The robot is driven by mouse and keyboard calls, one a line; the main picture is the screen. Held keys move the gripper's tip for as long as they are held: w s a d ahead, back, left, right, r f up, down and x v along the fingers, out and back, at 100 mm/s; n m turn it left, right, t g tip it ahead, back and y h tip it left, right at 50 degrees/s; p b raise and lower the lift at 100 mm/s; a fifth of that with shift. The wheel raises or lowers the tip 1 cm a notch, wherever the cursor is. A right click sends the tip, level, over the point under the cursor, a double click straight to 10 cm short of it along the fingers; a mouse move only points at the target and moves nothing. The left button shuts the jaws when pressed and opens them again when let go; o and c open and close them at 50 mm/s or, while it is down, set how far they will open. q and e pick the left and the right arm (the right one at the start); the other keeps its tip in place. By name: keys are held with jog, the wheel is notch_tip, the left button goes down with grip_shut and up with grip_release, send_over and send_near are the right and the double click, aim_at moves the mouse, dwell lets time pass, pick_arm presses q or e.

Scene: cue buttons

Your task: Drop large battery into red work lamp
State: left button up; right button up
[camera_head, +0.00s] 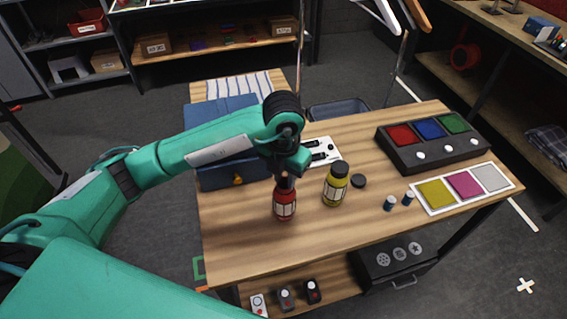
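A red bottle-shaped object with a pale label (285,204) stands upright on the wooden table; it may be the red work lamp. My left gripper (285,178) is right above it, at its dark top. I cannot tell whether the fingers touch it or are open. Which is larger is hard to tell. My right gripper is out of view.
A yellow bottle-shaped object (335,188) with a black top stands beside the red one, near a black disc (358,181). A dark box with coloured buttons (445,145) and a colour-patch board (464,188) are at right. A blue case (215,177) lies behind my arm.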

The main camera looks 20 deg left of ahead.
pick_arm(q)
jog(key=shift+o, duration=0.7)
jog(key=shift+w+r+b, duration=0.2)
jog(key=shift+r+b, duration=0.6)
jog(key=shift+r, duration=0.4)
notch_tip(320, 180, up, 11)
jog(key=b, duration=0.1)
jog(key=shift+s+r, duration=0.15)
jog(key=shift+s, duration=0.25)
jog(key=shift+a, duration=0.1)
